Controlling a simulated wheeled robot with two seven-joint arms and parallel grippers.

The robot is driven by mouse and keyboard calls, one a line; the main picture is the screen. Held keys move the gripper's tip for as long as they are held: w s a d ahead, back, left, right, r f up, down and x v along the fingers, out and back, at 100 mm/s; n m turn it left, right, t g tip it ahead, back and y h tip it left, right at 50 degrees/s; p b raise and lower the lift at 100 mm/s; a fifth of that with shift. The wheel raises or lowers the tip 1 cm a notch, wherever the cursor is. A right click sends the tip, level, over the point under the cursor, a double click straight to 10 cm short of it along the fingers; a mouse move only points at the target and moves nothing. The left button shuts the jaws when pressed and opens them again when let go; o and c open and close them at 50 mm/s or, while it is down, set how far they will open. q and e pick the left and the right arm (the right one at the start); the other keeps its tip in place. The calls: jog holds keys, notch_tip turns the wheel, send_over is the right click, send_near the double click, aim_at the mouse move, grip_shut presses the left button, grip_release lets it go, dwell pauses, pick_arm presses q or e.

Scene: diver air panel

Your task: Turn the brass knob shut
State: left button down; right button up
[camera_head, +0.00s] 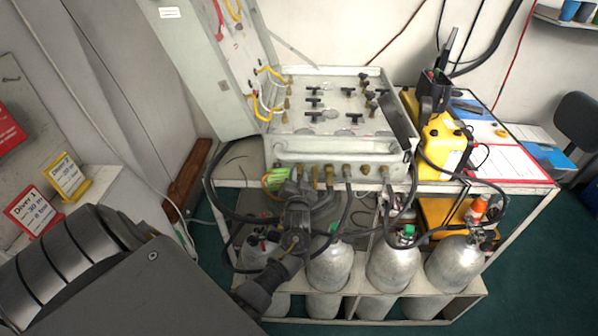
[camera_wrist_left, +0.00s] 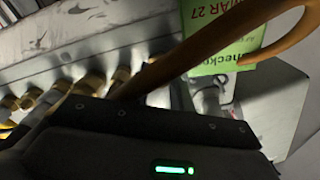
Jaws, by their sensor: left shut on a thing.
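The grey air panel box (camera_head: 340,163) stands on a white bench, with a row of brass fittings (camera_head: 365,170) along its front face. My left gripper (camera_head: 312,194) is up against the lower front of this row, toward its left end. It is shut on a brass knob there, but the knob is mostly hidden behind the fingers. In the left wrist view my gripper's dark body (camera_wrist_left: 130,140) fills the bottom, and several brass fittings (camera_wrist_left: 92,82) show just beyond it. My right gripper is not in view.
An orange hose (camera_wrist_left: 215,45) and a green tag (camera_wrist_left: 225,62) hang close to my left gripper. Black hoses loop around the panel front. Several silver cylinders (camera_head: 392,268) stand below. A yellow case (camera_head: 440,145) and a red-edged clipboard (camera_head: 505,163) are on the right.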

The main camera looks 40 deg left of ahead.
pick_arm(q)
jog(key=m+p, duration=0.2)
jog(key=m, duration=0.2)
jog(key=shift+r+p, duration=0.15)
jog(key=shift+p, duration=0.15)
jog(key=shift+m+p, duration=0.7)
jog(key=shift+m, duration=0.9)
jog(key=c, duration=1.5)
grip_release()
jog(key=shift+f, duration=0.2)
jog(key=shift+b+v, duration=0.95)
jog(key=shift+v, duration=4.45)
